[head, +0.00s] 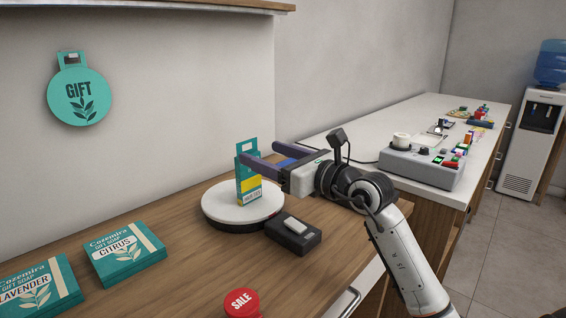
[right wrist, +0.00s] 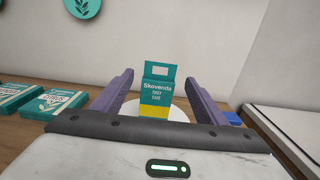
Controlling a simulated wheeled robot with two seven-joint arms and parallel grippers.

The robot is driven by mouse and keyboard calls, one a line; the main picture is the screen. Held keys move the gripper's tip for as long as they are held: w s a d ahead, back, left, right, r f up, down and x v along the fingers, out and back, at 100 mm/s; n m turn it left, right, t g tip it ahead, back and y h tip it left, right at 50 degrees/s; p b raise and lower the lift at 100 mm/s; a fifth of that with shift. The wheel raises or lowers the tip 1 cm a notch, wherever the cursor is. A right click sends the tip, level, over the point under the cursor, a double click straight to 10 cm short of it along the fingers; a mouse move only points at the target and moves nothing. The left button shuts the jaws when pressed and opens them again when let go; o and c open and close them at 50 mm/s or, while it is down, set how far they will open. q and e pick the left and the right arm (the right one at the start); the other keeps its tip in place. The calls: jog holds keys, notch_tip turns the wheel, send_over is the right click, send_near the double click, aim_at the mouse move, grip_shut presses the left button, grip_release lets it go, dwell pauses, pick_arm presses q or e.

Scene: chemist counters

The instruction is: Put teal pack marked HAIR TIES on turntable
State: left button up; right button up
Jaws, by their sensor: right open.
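The teal pack (head: 246,184) has a yellow lower part and a hang tab with a hole. It stands upright on the white round turntable (head: 222,208); its small label is hard to read in the head view. In the right wrist view the pack (right wrist: 157,92) shows the word Skovenda and is framed between my fingers, with gaps on both sides. The turntable's white top (right wrist: 180,113) shows beneath it. My right gripper (head: 260,154) is open, at the height of the pack's upper part, and holds nothing. My left gripper is out of view.
A black box with a light top (head: 294,231) lies right of the turntable. Stacked soap packs (head: 123,253) and a red SALE sign (head: 242,302) are on the wooden counter (head: 185,235). A grey device (head: 420,167) stands on the white counter.

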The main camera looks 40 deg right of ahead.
jog(key=shift+s+d, duration=0.2)
jog(key=shift+s, duration=2.4)
